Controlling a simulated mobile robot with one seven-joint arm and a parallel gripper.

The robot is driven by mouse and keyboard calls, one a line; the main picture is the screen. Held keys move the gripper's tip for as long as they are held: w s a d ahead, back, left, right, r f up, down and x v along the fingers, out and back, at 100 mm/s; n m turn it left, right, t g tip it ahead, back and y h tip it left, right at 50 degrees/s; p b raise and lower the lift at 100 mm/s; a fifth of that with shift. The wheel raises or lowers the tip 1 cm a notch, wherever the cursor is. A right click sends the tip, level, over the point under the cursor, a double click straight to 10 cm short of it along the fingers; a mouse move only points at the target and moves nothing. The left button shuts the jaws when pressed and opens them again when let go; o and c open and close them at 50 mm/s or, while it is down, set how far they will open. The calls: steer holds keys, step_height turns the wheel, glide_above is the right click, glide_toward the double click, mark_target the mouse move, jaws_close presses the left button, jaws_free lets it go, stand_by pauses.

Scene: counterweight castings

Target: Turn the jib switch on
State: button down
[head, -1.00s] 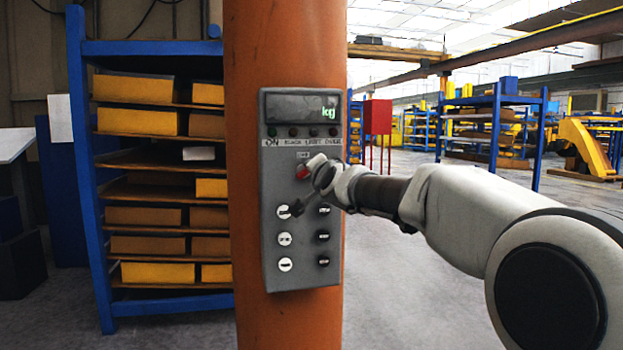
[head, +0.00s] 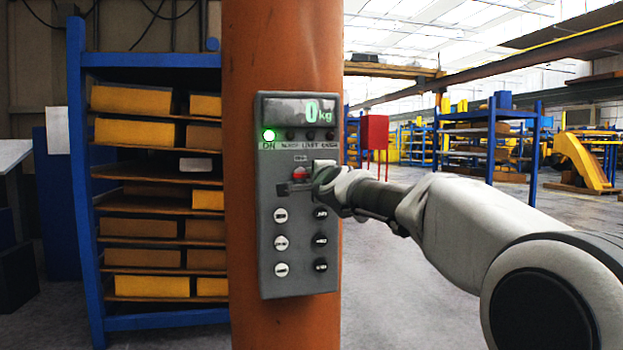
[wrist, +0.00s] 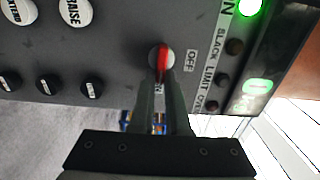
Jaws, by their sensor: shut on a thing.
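The jib switch is a red-topped rotary knob (head: 299,173) on the grey control box (head: 265,225), which is fixed to an orange column. In the wrist view the red bar of the switch (wrist: 161,62) points down the picture, toward an "N"-ending label between the fingers and away from OFF. My gripper (head: 302,178) is at the switch from the right. In the wrist view my gripper's fingers (wrist: 162,78) are shut on the knob's sides. The ON lamp (head: 268,135) glows green, and the display (head: 300,110) reads 0 kg. The fingers partly hide the switch in the head view.
White buttons (head: 281,243) and black buttons (head: 320,240) sit below the switch. Small dark lamps (head: 311,135) sit above it. A blue rack with yellow boxes (head: 150,286) stands left of the column. Open floor (head: 410,290) lies to the right.

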stand_by(0.4)
steer(key=c, duration=0.9)
jaws_free()
steer(key=shift+s, duration=0.15)
